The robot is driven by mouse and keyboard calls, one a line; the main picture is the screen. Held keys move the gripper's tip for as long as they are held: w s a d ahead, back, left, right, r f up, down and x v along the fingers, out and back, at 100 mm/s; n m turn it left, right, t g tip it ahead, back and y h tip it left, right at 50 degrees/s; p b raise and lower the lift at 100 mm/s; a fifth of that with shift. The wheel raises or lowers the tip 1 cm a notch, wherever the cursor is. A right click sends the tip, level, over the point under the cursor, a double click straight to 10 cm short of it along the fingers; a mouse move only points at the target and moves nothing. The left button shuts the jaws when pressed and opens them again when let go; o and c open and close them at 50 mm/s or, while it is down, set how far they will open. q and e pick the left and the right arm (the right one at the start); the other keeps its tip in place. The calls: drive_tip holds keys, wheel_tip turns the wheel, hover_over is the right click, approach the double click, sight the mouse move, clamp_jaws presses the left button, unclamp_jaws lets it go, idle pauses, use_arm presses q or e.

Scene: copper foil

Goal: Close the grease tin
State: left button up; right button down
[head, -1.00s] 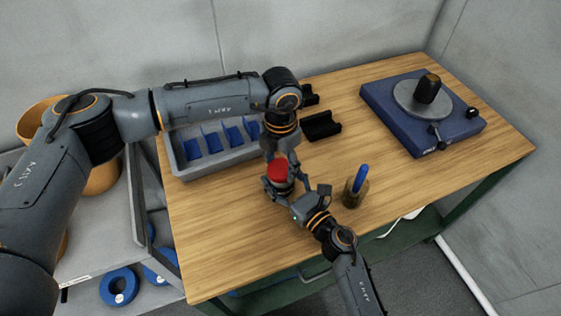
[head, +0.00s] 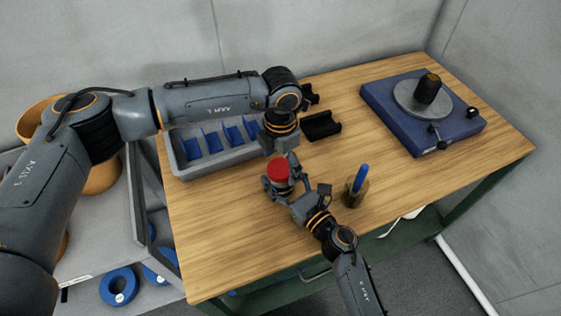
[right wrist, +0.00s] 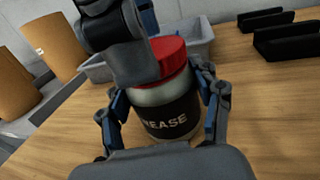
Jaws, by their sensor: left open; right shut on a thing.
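The grease tin (right wrist: 167,115) is a pale jar with a black "GREASE" label, standing upright on the bench. Its red lid (head: 278,170) sits on top of it; the lid also shows in the right wrist view (right wrist: 168,48). My right gripper (head: 278,187) is shut around the sides of the tin; its fingers flank the tin in the right wrist view (right wrist: 165,105). My left gripper (head: 281,148) is open, just above and behind the lid, and hides part of it in the right wrist view. I cannot tell how tightly the lid is seated.
A grey bin (head: 178,163) with blue dividers stands behind the tin. Black holders (head: 321,126) lie to its right. A cup (head: 354,193) with a blue-handled tool stands right of my right gripper. A blue turntable unit (head: 400,130) is at the back right. The bench's front left is clear.

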use_arm(q)
wheel_tip(320, 180, up, 12)
idle(0.4)
use_arm(e)
drive_tip(key=shift+c, duration=1)
unclamp_jaws()
drive_tip(key=v, duration=1.2)
use_arm(q)
drive_tip(key=shift+f, duration=0.1)
